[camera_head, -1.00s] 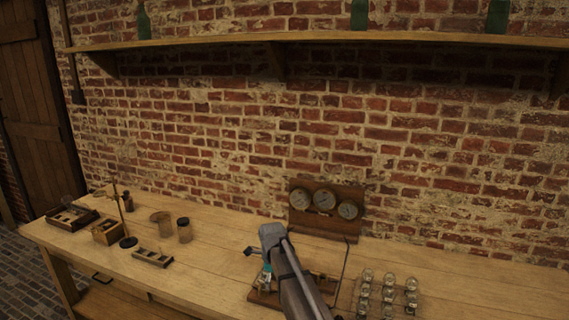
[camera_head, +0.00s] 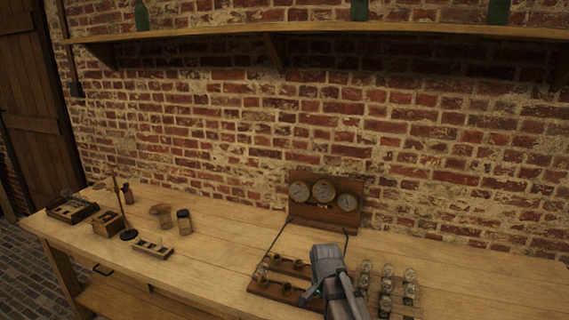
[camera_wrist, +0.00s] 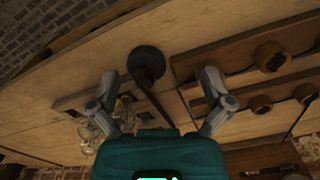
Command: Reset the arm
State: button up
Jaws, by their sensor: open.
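My gripper (camera_wrist: 160,92) is open in the wrist view, with its two grey fingers spread apart and nothing held between them. In the head view my gripper (camera_head: 309,295) is mostly hidden behind my grey arm, low over the right part of the bench. A wooden board with brass terminals (camera_head: 290,266) lies beside and below it; this board (camera_wrist: 240,70) also shows at the right of the wrist view. A dark round piece with a bar (camera_wrist: 146,64) shows beyond the fingers in the wrist view.
Glass jars (camera_head: 388,285) stand right of my arm, partly hidden by it. A panel with three gauges (camera_head: 325,212) stands behind the board. Small boxes, a thin stand (camera_head: 129,235) and containers (camera_head: 184,222) occupy the bench's left. The bench (camera_head: 225,250) between is clear.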

jog(key=s+d+n, duration=0.6)
jog(key=s+n, duration=0.2)
jog(key=s, duration=0.1)
jog(key=shift+s, duration=0.25)
